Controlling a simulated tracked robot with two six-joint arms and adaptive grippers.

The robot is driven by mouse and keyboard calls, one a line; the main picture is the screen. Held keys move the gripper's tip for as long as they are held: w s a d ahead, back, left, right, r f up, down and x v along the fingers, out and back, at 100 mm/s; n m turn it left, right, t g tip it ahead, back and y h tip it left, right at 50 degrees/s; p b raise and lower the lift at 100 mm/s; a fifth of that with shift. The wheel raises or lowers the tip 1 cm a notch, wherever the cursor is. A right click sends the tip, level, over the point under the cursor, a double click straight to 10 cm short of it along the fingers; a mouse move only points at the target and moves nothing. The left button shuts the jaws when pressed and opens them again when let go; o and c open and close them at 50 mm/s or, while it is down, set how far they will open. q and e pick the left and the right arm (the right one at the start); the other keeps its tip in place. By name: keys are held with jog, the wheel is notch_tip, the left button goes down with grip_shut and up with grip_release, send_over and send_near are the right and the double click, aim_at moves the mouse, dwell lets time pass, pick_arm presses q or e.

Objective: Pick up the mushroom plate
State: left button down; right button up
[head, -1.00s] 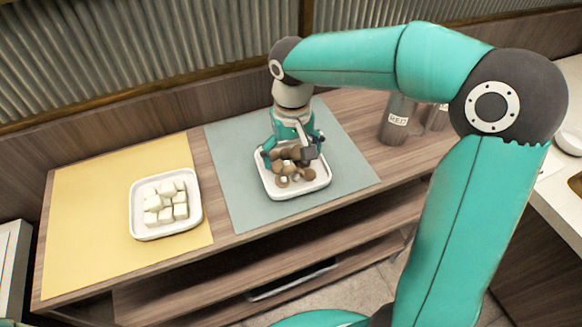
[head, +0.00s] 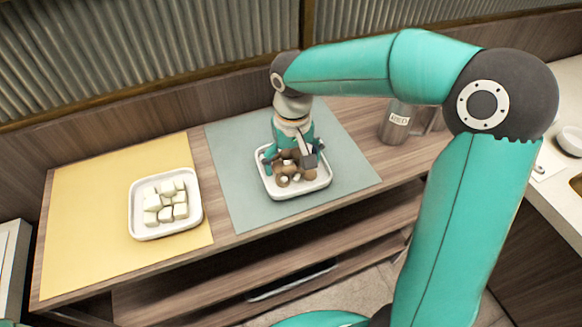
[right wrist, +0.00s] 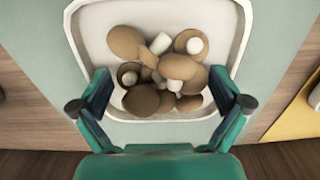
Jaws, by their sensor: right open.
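The mushroom plate (head: 299,191) is a white square plate with several brown and white mushrooms (head: 290,168), on the grey-blue mat. My right gripper (head: 291,167) is low over it, pointing down, and hides its back part. In the right wrist view the plate (right wrist: 92,25) fills the upper middle. The open fingers of the right gripper (right wrist: 162,95) reach over the plate's near part, one on each side of the mushrooms. I cannot tell whether the fingers touch the plate. My left gripper is not in view.
A second white plate (head: 137,229) with white cubes stands on the yellow mat (head: 85,200) at the left. Labelled grey containers (head: 393,130) stand right of the grey-blue mat (head: 232,155). A corrugated wall (head: 150,50) rises behind the table.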

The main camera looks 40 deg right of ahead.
jog(key=shift+c, duration=0.2)
jog(key=c, duration=1.2)
jog(key=shift+r, duration=0.1)
